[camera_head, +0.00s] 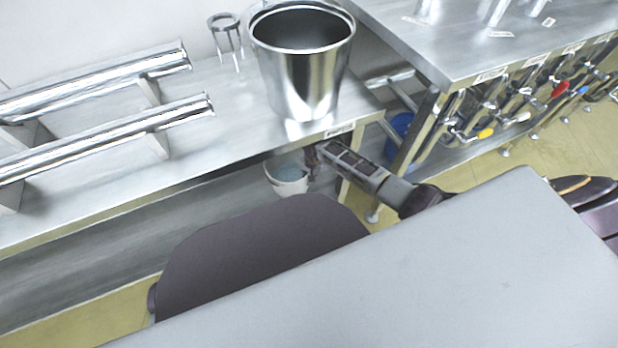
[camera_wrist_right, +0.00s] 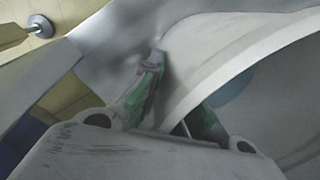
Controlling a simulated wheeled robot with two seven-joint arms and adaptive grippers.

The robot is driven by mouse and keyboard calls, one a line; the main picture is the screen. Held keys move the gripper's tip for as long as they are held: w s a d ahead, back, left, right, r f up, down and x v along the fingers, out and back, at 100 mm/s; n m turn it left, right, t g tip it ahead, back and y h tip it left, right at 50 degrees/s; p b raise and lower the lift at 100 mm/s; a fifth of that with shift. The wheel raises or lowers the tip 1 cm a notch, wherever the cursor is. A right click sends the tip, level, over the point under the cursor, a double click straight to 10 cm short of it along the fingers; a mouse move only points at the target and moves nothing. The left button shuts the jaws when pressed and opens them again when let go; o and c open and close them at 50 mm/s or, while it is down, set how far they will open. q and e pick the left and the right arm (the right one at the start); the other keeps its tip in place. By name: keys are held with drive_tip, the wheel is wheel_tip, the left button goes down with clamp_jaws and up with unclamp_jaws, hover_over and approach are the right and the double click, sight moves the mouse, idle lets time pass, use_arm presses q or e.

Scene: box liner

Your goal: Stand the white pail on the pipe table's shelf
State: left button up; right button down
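The white pail (camera_head: 290,187) is in the head view under the right end of the pipe table's top (camera_head: 230,125), at the level of the lower shelf (camera_head: 90,265). It looks upright, with something bluish inside. I cannot tell if its base touches the shelf. My right gripper (camera_head: 313,156) reaches in from the right at the pail's rim. In the right wrist view the pail's pale curved wall (camera_wrist_right: 235,65) runs between the green-padded fingers (camera_wrist_right: 172,112), which are closed on it. My left gripper is not in view.
A large metal bucket (camera_head: 303,85) stands on the tabletop above, beside a small wire stand (camera_head: 226,38) and metal pipes (camera_head: 100,85) on supports. A table leg (camera_head: 342,188) is close to my right gripper. A second table (camera_head: 480,45) with hanging tools stands right. The shelf's left is clear.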

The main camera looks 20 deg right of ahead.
drive_tip(key=shift+w, duration=0.1)
drive_tip(key=c, duration=2.1)
unclamp_jaws()
drive_tip(key=shift+f, duration=0.1)
drive_tip(key=o, duration=0.5)
drive_tip(key=shift+c, duration=0.2)
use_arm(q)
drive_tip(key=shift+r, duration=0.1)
use_arm(e)
drive_tip(key=shift+r, duration=0.25)
drive_tip(key=shift+r+p, duration=0.4)
drive_tip(key=shift+r, duration=0.05)
drive_tip(key=r, duration=0.1)
drive_tip(key=r+p, duration=0.1)
drive_tip(key=r, duration=0.1)
drive_tip(key=r+p, duration=0.1)
drive_tip(key=shift+s+d+r, duration=0.2)
drive_tip(key=shift+s+r, duration=0.05)
drive_tip(key=shift+s, duration=0.05)
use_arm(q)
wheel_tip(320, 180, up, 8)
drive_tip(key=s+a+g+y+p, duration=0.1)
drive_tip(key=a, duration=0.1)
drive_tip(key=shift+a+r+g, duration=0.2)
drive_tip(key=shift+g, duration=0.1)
use_arm(e)
drive_tip(key=shift+s+d+r, duration=0.1)
drive_tip(key=shift+r, duration=0.8)
